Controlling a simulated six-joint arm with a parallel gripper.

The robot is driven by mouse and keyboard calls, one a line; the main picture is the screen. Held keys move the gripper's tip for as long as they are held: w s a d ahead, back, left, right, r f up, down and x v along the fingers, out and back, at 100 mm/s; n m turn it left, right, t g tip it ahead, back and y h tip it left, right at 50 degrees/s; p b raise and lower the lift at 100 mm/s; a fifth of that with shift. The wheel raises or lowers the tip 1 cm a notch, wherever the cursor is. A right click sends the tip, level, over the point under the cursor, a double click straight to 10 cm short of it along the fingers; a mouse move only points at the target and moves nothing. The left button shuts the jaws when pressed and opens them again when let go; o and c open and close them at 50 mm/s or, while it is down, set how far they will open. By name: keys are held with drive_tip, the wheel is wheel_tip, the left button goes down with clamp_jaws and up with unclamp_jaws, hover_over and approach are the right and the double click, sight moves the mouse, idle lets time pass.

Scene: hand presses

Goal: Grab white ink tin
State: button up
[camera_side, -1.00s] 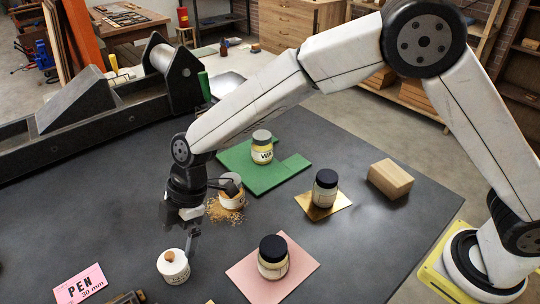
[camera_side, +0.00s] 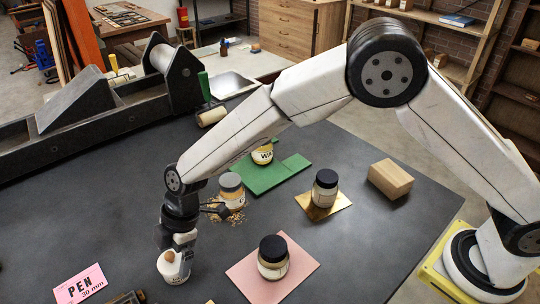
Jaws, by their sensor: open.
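A small white tin (camera_side: 172,269) with a tan knob on top stands on the dark table at the lower left. Its label is too small to read. My gripper (camera_side: 182,250) points down right over this tin, with its fingers at the tin's upper part and hiding some of it. The gripper is open; whether a finger touches the tin I cannot tell. Black-lidded pale jars stand on a pink sheet (camera_side: 272,262) and on a gold plate (camera_side: 325,190). No label in view reads as white ink.
A grey-lidded jar (camera_side: 231,186) stands behind my gripper beside spilled brown grains and a dark scoop. A labelled jar (camera_side: 263,154) is on a green mat (camera_side: 280,176).

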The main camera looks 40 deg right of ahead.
drive_tip(key=shift+x, duration=1.1)
drive_tip(key=shift+w, duration=0.1)
drive_tip(key=c, duration=1.3)
drive_tip(key=shift+c, duration=0.2)
drive_tip(key=shift+r, duration=0.1)
drive_tip(key=shift+r, duration=0.75)
drive_tip(key=s+d+r, duration=0.8)
drive_tip(key=s+r, duration=0.3)
drive_tip(key=shift+s+d+r, duration=0.15)
drive_tip(key=shift+s+r, duration=0.05)
